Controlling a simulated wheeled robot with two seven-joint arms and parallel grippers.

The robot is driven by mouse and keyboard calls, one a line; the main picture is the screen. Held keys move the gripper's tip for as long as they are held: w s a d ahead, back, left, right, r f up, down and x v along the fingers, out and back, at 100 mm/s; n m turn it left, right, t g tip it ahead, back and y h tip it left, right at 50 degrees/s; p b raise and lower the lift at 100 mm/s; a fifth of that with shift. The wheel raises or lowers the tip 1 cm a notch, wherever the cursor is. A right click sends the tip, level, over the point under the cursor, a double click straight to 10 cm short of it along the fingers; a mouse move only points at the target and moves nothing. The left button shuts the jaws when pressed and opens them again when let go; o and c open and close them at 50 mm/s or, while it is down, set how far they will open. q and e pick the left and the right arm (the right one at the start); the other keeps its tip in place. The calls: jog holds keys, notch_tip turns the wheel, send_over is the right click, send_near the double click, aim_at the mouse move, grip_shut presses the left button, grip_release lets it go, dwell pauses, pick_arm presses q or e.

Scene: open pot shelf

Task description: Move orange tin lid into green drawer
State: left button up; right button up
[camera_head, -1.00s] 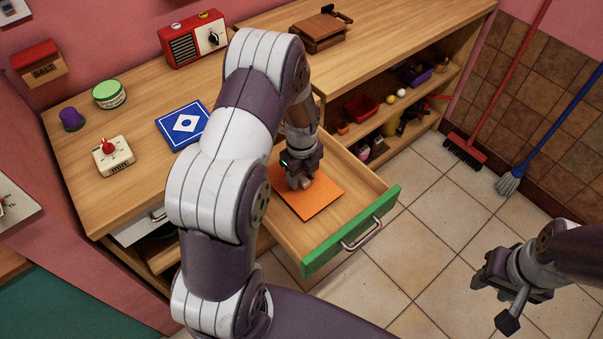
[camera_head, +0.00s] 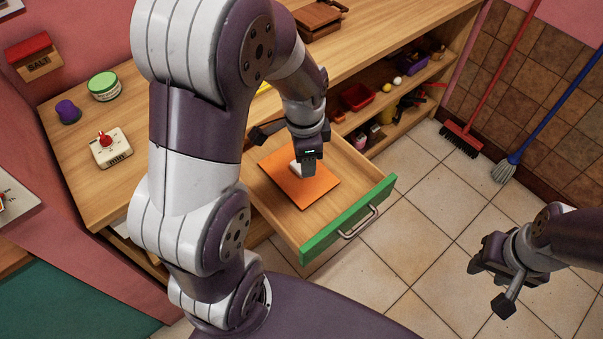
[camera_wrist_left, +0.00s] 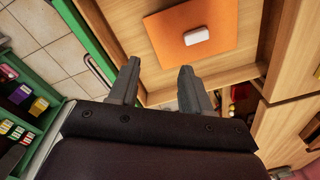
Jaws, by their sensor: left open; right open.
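The orange tin lid (camera_head: 300,190) lies flat in the pulled-out drawer with the green front (camera_head: 350,218). Its white handle (camera_wrist_left: 196,36) faces up. In the left wrist view the lid (camera_wrist_left: 215,20) is beyond my fingertips, with nothing between the fingers. My left gripper (camera_head: 283,152) is open and empty above the lid, apart from its handle. My arm hides part of the drawer's left side. My right gripper (camera_head: 490,285) is open and empty over the floor at right.
The counter holds a green-lidded jar (camera_head: 104,86), a purple item (camera_head: 67,111) and a white timer with a red knob (camera_head: 111,147). Open shelves (camera_head: 385,120) with small items stand right of the drawer. A broom (camera_head: 462,138) leans by the tiled wall.

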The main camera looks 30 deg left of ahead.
pick_arm(q)
jog(key=s+d+n, duration=0.3)
jog(key=s+n, duration=0.4)
jog(key=n, duration=0.3)
jog(key=shift+r+t, duration=0.2)
jog(key=shift+t, duration=0.1)
